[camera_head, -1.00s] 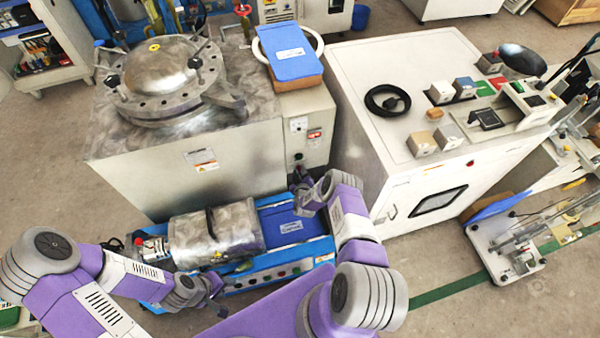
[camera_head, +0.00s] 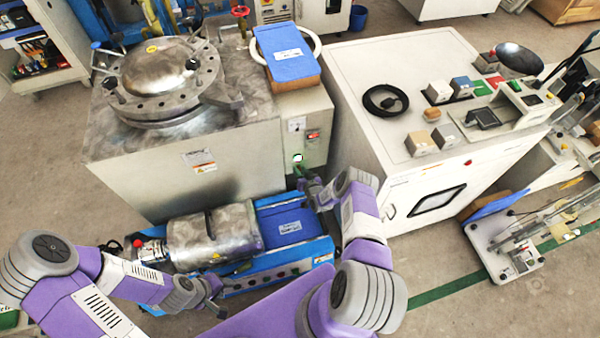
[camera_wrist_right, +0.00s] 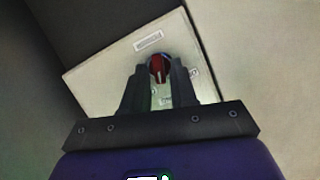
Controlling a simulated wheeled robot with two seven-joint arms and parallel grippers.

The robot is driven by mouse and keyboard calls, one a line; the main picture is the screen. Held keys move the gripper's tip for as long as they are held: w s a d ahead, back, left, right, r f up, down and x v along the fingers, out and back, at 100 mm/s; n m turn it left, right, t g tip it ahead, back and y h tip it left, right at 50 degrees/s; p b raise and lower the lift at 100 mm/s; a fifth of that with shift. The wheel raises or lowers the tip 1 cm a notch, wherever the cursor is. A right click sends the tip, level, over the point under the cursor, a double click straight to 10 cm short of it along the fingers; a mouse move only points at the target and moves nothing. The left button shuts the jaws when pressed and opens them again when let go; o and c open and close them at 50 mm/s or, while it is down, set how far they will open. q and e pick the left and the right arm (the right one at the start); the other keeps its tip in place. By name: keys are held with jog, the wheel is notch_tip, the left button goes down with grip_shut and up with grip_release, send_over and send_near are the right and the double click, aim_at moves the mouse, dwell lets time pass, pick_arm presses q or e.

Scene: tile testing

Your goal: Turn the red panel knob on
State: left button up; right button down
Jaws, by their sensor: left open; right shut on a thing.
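The red panel knob (camera_wrist_right: 159,70) shows in the right wrist view on a pale panel (camera_wrist_right: 110,75) with a small label above it. Its red handle stands roughly upright in a dark round collar. My right gripper (camera_wrist_right: 160,82) has its two dark fingers on either side of the knob and is shut on it. In the head view, my right gripper (camera_head: 302,174) is at the lower front of the control box (camera_head: 316,152), where the knob's red handle cannot be made out. My left gripper (camera_head: 216,303) is open and empty, low before the blue-framed machine.
A metal cylinder (camera_head: 205,238) on a blue-framed base lies between my arms. A large steel vessel (camera_head: 160,75) stands behind it. A white cabinet (camera_head: 350,75) with blocks and a coiled cable stands right of the control box.

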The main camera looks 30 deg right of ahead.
jog(key=shift+s+d+f+m+t+y, duration=0.1)
jog(key=shift+m+t+y, duration=0.2)
jog(key=shift+m+y, duration=0.45)
jog(key=shift+m, duration=0.35)
jog(key=c, duration=1.2)
grip_release()
jog(key=p+v, duration=0.3)
jog(key=v, duration=0.4)
jog(key=shift+s+p, duration=0.25)
jog(key=shift+p, duration=0.05)
